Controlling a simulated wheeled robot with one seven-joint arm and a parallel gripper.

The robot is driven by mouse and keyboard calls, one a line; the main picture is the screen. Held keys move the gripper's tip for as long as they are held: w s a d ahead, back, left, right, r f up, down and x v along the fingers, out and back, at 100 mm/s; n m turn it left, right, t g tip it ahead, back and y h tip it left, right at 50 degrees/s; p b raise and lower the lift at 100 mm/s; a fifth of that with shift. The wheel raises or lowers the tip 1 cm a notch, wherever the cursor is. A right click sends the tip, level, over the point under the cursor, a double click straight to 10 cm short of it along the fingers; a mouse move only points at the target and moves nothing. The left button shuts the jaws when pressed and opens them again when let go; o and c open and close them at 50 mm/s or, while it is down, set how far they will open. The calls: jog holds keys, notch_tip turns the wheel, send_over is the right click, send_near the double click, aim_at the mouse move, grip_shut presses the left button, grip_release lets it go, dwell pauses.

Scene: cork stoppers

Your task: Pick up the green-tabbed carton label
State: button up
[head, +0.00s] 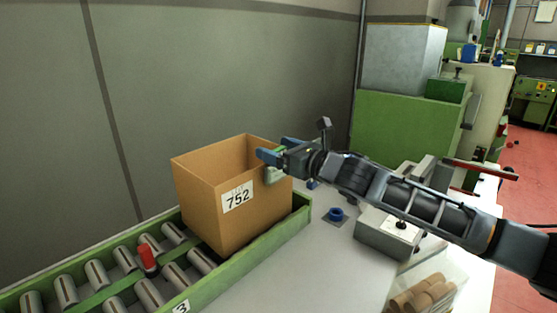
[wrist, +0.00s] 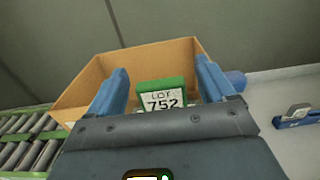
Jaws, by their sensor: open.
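The carton label (wrist: 163,101) has a green tab (wrist: 161,84) along its top and reads LOT 752. In the wrist view it is between the two blue fingers of my gripper (wrist: 162,66), with visible gaps on both sides. In the head view the label (head: 275,174) is at the right side of the cardboard carton (head: 203,192), partly hidden by my gripper (head: 278,149). My gripper is open at the carton's upper right edge. I cannot tell whether the label touches the carton. A printed 752 label (head: 238,197) is on the carton's front.
The open-topped carton stands on a green-framed roller conveyor (head: 292,226) with a red peg (head: 147,257). A blue fixture (head: 337,214) and a grey box (head: 389,231) stand on the bench to the right. A clear bin holds several corks (head: 425,297).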

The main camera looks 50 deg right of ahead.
jog(key=shift+c, duration=0.4)
jog(key=c, duration=1)
jog(key=shift+o, duration=0.2)
jog(key=shift+r, duration=0.1)
